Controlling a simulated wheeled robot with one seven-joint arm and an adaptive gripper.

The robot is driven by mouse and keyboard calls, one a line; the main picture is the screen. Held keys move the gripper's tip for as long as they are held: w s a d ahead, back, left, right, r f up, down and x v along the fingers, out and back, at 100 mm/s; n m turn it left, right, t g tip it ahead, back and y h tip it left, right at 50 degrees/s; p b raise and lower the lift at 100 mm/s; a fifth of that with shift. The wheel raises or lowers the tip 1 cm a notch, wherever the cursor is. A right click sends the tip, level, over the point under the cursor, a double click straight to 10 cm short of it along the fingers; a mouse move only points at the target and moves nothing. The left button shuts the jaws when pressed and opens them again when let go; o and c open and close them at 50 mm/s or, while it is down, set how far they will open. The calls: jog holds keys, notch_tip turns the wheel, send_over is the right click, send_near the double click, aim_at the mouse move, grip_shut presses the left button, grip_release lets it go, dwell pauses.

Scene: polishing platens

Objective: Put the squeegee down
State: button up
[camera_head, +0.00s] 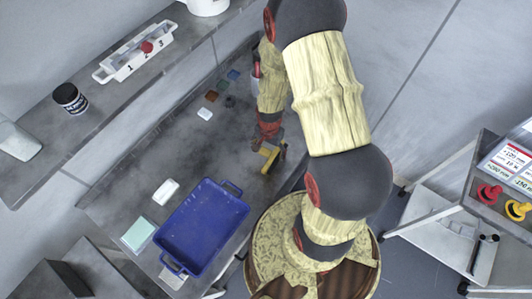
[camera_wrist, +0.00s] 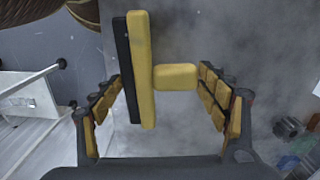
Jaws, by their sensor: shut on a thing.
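The squeegee (camera_head: 269,158) is yellow, at the right side of the grey worktop, at the end of my downward-hanging arm. In the wrist view the squeegee (camera_wrist: 141,70) shows a long yellow bar with a black strip along its left side and a short yellow grip block pointing right. My gripper (camera_wrist: 165,88) is shut on the squeegee, which sits between its two padded fingers. My gripper (camera_head: 268,147) is low over the worktop in the head view. I cannot tell whether the squeegee touches the surface.
A blue tray (camera_head: 238,208) stands at the worktop's front, with a white block (camera_head: 165,192) and a pale green pad (camera_head: 138,234) beside it. Small coloured pieces (camera_head: 211,96) lie further back. A cart (camera_head: 490,180) stands at right.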

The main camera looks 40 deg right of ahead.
aim_at(266, 150)
jog(key=w+f, duration=0.1)
jog(key=f, duration=0.1)
jog(key=w+f, duration=0.1)
jog(key=shift+w+d+f, duration=0.15)
jog(key=shift+w+d, duration=0.15)
jog(key=shift+w, duration=0.05)
jog(key=f, duration=0.3)
jog(key=shift+w+f+b, duration=0.1)
jog(key=shift+w+b, duration=0.15)
jog(key=shift+b, duration=0.15)
jog(key=o, duration=1)
jog(key=shift+o, duration=0.2)
jog(key=shift+f, duration=0.15)
